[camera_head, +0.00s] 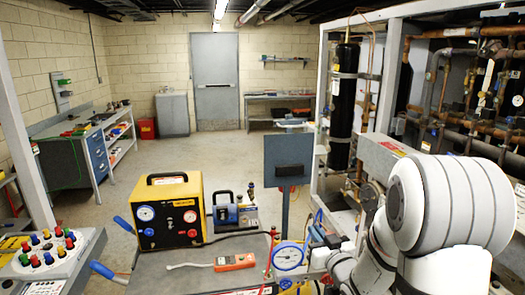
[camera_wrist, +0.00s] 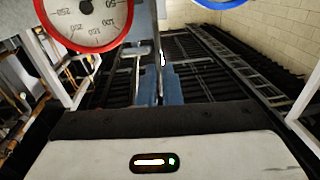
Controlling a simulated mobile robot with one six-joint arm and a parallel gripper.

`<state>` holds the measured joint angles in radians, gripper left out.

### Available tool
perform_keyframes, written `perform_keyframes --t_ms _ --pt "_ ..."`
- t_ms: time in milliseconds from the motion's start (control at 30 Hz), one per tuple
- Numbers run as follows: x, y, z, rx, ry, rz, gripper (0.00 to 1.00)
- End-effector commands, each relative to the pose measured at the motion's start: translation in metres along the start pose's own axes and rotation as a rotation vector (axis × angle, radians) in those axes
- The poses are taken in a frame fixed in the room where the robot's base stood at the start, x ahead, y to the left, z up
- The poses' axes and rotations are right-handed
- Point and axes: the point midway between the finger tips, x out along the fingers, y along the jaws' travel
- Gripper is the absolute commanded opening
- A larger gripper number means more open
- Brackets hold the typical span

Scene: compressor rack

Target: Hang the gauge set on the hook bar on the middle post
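The gauge set's blue-rimmed gauge (camera_head: 288,256) shows at the lower middle of the head view, left of my white wrist. In the wrist view its red-rimmed gauge (camera_wrist: 88,18) is close at the top left, dial upside down. An edge of the blue gauge (camera_wrist: 220,3) shows at the top right. My gripper (camera_head: 320,256) appears shut on the gauge set between the gauges; its fingertips are not clearly seen. A pale post (camera_head: 390,85) stands in the rack frame at the right. I cannot make out the hook bar on it.
A dark panel on a stand (camera_head: 288,158) rises just beyond the gauge. A yellow gauge case (camera_head: 172,212), a blue device (camera_head: 235,212) and an orange meter (camera_head: 234,262) stand or lie on the near table. Copper pipes (camera_head: 480,85) and a black cylinder (camera_head: 343,105) fill the rack.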

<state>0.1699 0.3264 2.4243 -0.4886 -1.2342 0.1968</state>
Motion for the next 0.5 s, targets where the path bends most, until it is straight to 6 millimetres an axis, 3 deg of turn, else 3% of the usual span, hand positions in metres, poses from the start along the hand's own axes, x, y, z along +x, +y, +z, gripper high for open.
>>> perform_keyframes --t_ms 267,500 --pt "0.005 -0.001 0.033 -0.001 0.003 0.03 0.0" --pt "0.005 -0.001 0.085 0.0 0.0 0.086 0.0"
